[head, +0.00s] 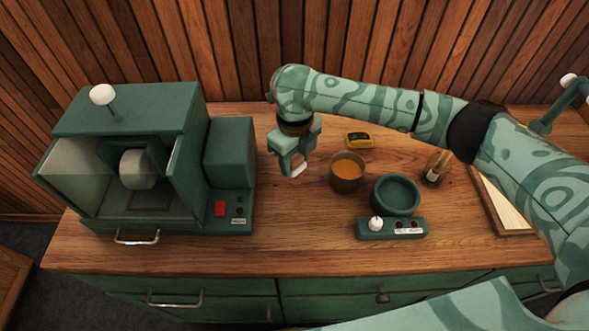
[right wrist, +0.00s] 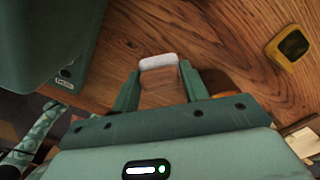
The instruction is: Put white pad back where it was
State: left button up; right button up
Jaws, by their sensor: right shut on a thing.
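The white pad (head: 299,168) is between the fingers of my right gripper (head: 291,160) in the head view, held above the counter. In the right wrist view the white pad (right wrist: 158,62) shows a white top edge over a tan-brown face, with the two fingers of my right gripper (right wrist: 159,90) shut on its sides. The fingers point down toward the wood. My left gripper is not in view.
A green machine (head: 130,130) with a red switch stands left of the gripper. An orange-filled cup (head: 347,172), a yellow-black box (head: 358,139), a green round dish (head: 396,178) and a small jar (head: 437,167) stand right. Bare counter (head: 290,230) lies in front.

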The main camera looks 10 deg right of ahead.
aim_at(295, 167)
jog(key=shift+w+f, duration=0.5)
jog(key=shift+f, duration=0.1)
jog(key=shift+w+d+f+b, duration=0.15)
jog(key=shift+f+b, duration=0.65)
jog(key=shift+f, duration=0.85)
jog(key=shift+f, duration=0.1)
jog(key=o, duration=0.9)
notch_tip(295, 167, up, 12)
jog(key=p, duration=0.4)
